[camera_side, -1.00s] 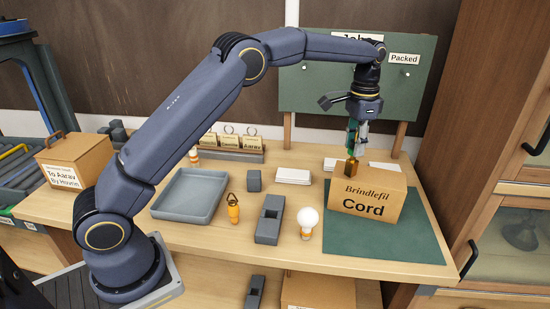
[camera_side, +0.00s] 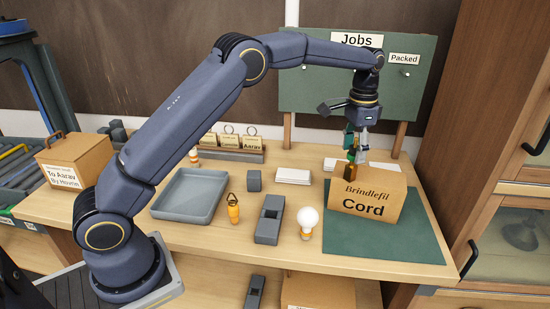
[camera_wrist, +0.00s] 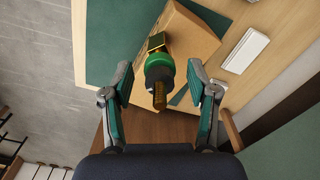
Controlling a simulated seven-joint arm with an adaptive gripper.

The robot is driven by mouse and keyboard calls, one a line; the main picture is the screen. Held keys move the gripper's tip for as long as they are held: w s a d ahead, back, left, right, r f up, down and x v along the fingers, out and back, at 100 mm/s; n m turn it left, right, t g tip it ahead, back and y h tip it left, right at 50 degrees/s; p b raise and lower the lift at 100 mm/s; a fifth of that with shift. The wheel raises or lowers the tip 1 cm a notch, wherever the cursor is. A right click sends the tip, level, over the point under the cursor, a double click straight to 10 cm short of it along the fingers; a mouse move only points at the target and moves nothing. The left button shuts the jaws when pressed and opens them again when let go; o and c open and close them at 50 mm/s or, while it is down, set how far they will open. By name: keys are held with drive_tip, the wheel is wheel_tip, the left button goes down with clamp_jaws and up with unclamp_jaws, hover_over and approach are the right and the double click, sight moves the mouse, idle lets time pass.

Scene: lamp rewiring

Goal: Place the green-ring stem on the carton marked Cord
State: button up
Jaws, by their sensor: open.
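The green-ring stem (camera_wrist: 158,72) has a dark body, a green collar, a brass block at one end and a brass threaded tip. It sits at the top of the carton marked Cord (camera_side: 384,195), near its left end, and appears to rest on it. In the side view the stem (camera_side: 351,170) shows as a small brass and dark piece, partly hidden by a finger. My gripper (camera_wrist: 160,92) is open, its fingers spread either side of the stem with a gap on both sides. In the side view my gripper (camera_side: 357,150) is just above the carton.
The carton stands on a green mat (camera_side: 390,250). A white bulb (camera_side: 308,218), a grey block (camera_side: 269,222), an orange-and-black piece (camera_side: 233,208) and a grey tray (camera_side: 190,195) are to its left. White cards (camera_side: 293,176) lie behind. A green board (camera_side: 300,95) stands at the back.

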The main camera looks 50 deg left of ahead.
wheel_tip(320, 180, up, 11)
drive_tip(key=shift+w+f, duration=0.15)
drive_tip(key=shift+s+r, duration=0.2)
drive_tip(key=shift+r, duration=0.75)
drive_tip(key=s+a+r+n+t, duration=0.1)
drive_tip(key=s+r, duration=0.3)
drive_tip(key=s, duration=0.3)
drive_tip(key=s+a+r+n+t, duration=0.1)
drive_tip(key=s+r+t, duration=0.1)
drive_tip(key=s+r, duration=0.35)
drive_tip(key=s+f+n+t, duration=0.1)
drive_tip(key=s+f, duration=0.5)
drive_tip(key=s, duration=0.5)
drive_tip(key=s+a+f+n+t, duration=0.1)
drive_tip(key=s+f, duration=0.6)
drive_tip(key=s, duration=0.4)
drive_tip(key=shift+a+f+n+t, duration=0.25)
drive_tip(key=shift+f+n+t, duration=0.05)
drive_tip(key=shift+o, duration=0.3)
